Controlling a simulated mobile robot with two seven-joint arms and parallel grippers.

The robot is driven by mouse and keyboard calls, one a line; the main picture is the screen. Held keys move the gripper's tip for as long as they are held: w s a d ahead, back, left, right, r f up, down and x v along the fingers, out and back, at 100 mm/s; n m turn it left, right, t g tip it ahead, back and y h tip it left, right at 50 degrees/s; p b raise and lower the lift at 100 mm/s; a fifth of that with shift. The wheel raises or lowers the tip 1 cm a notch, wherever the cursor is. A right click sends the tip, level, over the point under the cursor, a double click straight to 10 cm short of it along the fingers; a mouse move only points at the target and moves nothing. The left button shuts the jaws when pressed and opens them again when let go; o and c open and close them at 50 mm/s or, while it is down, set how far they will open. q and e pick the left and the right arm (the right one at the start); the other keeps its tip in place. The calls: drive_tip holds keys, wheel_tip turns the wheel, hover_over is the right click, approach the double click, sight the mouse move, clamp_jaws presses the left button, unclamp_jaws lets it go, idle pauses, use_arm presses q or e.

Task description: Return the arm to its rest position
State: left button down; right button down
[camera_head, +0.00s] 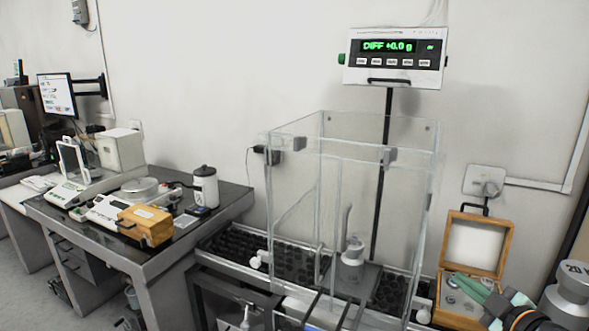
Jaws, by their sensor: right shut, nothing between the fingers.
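My right gripper (472,289) shows at the lower right, with teal fingers pointing up and left from a dark wrist with an orange ring. It is shut and empty. It appears in front of the open wooden weight box (505,243); whether it touches the box cannot be told. My left gripper is not in view. The rest of the right arm is cut off by the bottom edge.
A clear glass draft shield (300,200) surrounds a metal weight (352,252) in the middle. The display (395,58) above reads DIFF +0.0 g. A large metal weight (570,297) stands at the right edge. A side table (95,237) with instruments is at left.

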drive_tip(key=s+a+f+m+g, duration=0.1)
drive_tip(key=s+a+f, duration=0.1)
drive_tip(key=f, duration=0.4)
drive_tip(key=s+a+f+m+g, duration=0.1)
drive_tip(key=s+a+f, duration=0.15)
drive_tip(key=f, duration=0.35)
drive_tip(key=s+a+f+m+g, duration=0.2)
drive_tip(key=s+a+f+m, duration=0.1)
drive_tip(key=s+a+f, duration=0.4)
drive_tip(key=s+a+f+m+g, duration=0.2)
drive_tip(key=s+a+f+m, duration=0.2)
drive_tip(key=s+f, duration=0.9)
drive_tip(key=a, duration=0.3)
drive_tip(key=shift+s+a+p, duration=0.25)
drive_tip(key=shift+s+p, duration=0.15)
drive_tip(key=shift+f, duration=0.1)
